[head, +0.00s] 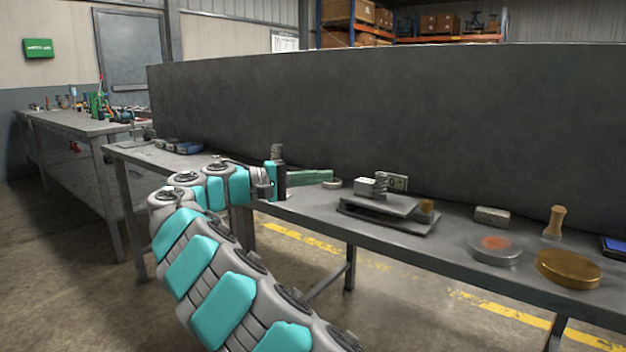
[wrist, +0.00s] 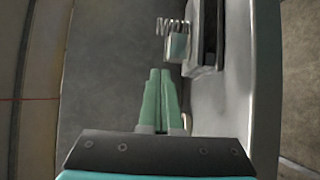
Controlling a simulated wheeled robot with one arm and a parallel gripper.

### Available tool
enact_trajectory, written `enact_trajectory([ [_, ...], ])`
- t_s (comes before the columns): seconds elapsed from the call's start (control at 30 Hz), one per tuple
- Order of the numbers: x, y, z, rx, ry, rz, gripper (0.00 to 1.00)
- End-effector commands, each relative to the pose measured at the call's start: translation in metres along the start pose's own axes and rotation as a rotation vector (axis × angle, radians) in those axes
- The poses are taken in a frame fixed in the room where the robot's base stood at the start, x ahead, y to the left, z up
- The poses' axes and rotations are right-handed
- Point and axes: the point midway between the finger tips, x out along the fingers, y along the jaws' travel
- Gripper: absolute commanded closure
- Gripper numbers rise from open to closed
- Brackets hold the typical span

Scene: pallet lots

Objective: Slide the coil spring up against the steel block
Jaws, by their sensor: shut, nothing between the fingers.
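The steel block (head: 364,188) is a small grey cube by the raised metal plate on the bench. The coil spring (head: 381,181) is just right of it. In the wrist view the block (wrist: 177,47) lies ahead of my fingertips and slightly right, and the spring (wrist: 172,26) is just beyond it. They look very close; I cannot tell whether they touch. My gripper (head: 325,177) is shut and empty, left of the block with a gap. Its green fingers (wrist: 160,72) point toward the block.
The plate (head: 385,205) stands on the bench (head: 460,226), in front of the block. A block with a hole (head: 398,182) is right of the spring. A dark panel (head: 400,120) rises behind. Farther right are a grey block (head: 492,216), wooden peg (head: 555,222) and brass disc (head: 568,268).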

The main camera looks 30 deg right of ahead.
Motion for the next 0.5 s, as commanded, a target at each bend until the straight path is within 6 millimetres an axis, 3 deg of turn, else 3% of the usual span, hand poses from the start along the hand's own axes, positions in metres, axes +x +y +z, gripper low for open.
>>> enact_trajectory([
  [0.27, 0.058, 0.001, 0.002, 0.0, -0.004, 0.0, 1.0],
  [0.5, 0.073, 0.001, 0.019, 0.001, -0.002, 0.001, 1.0],
])
